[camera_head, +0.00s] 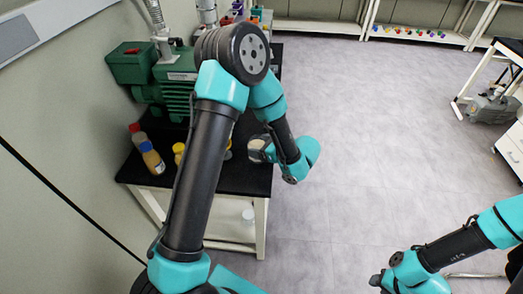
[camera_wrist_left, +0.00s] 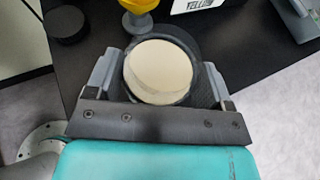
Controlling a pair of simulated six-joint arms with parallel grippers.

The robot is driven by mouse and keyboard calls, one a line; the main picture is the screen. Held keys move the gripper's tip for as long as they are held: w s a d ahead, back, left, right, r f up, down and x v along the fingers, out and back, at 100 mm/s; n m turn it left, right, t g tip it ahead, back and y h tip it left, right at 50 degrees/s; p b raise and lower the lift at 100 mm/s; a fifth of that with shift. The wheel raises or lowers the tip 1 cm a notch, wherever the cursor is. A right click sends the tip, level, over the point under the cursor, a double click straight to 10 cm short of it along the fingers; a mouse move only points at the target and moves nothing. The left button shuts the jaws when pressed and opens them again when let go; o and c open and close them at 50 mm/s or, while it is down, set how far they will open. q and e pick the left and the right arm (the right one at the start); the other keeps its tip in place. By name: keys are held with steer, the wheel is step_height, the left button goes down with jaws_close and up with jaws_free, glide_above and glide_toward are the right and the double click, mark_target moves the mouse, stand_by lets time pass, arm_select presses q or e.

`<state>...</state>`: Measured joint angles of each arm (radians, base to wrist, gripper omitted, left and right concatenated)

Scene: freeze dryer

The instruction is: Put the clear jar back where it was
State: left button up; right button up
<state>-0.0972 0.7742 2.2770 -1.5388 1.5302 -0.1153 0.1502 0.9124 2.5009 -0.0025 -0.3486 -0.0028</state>
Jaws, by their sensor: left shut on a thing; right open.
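The clear jar (camera_wrist_left: 158,72), with a cream-coloured round face, sits between the two fingers of my left gripper (camera_wrist_left: 158,80) in the left wrist view. The fingers close on it from both sides. In the head view the jar (camera_head: 257,149) shows beside my left gripper (camera_head: 262,150), at the right edge of the black table (camera_head: 235,180). I cannot tell whether its base touches the table.
A bottle with a blue cap (camera_head: 152,160), a red-capped bottle (camera_head: 137,137) and a yellow item (camera_head: 179,149) stand on the table's left side. A green pump (camera_head: 175,85) is behind.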

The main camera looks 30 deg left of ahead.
arm_select(q)
steer(key=shift+w+a, duration=0.1)
steer(key=shift+w+a, duration=0.15)
steer(key=shift+w, duration=0.1)
steer(key=shift+w+a+f, duration=0.1)
steer(key=shift+w+f, duration=0.05)
steer(key=shift+f, duration=0.75)
steer(key=shift+w+a+f, duration=0.1)
steer(key=shift+f, duration=0.8)
steer(key=shift+f, duration=0.1)
steer(key=o, duration=1.1)
steer(key=shift+d, duration=0.1)
steer(key=v, duration=1.2)
